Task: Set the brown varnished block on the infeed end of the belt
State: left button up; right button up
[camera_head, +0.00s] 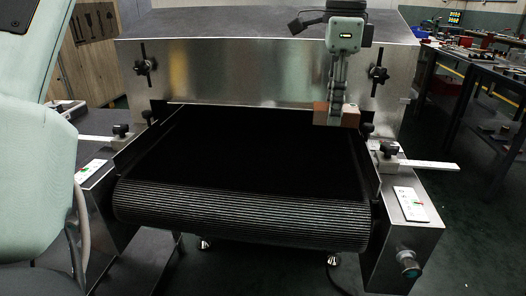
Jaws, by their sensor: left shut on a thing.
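The brown block (350,115) is held between the fingertips of my left gripper (337,104), which is shut on it. The fingers point down and cover the block's middle. The block is at the right side of the black belt (240,165), in front of the steel tunnel hood. I cannot tell whether its underside touches the belt or hangs above it. The belt's ribbed near end (240,212) curves over a roller toward me and is bare. My right gripper is not in view.
The steel hood (220,65) stands behind the belt, with black knobs on its face. Side rails carry white rulers (430,163) and small control panels (410,204). A green knob (409,262) is at lower right. Workbenches (480,65) stand at far right.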

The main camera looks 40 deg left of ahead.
pick_arm(q)
jog(key=shift+s+a+f, duration=0.1)
jog(key=shift+f, duration=0.15)
send_over(272, 167)
jog(key=f, duration=0.5)
jog(key=shift+w+d+f, duration=0.25)
jog(key=shift+d+f, duration=0.1)
jog(key=shift+d, duration=0.05)
jog(key=shift+s+a+f, duration=0.2)
jog(key=shift+a, duration=0.1)
jog(key=shift+a+f, duration=0.1)
jog(key=shift+f, duration=0.1)
notch_tip(272, 167, down, 3)
jog(key=shift+s+f, duration=0.1)
jog(key=shift+f, duration=0.4)
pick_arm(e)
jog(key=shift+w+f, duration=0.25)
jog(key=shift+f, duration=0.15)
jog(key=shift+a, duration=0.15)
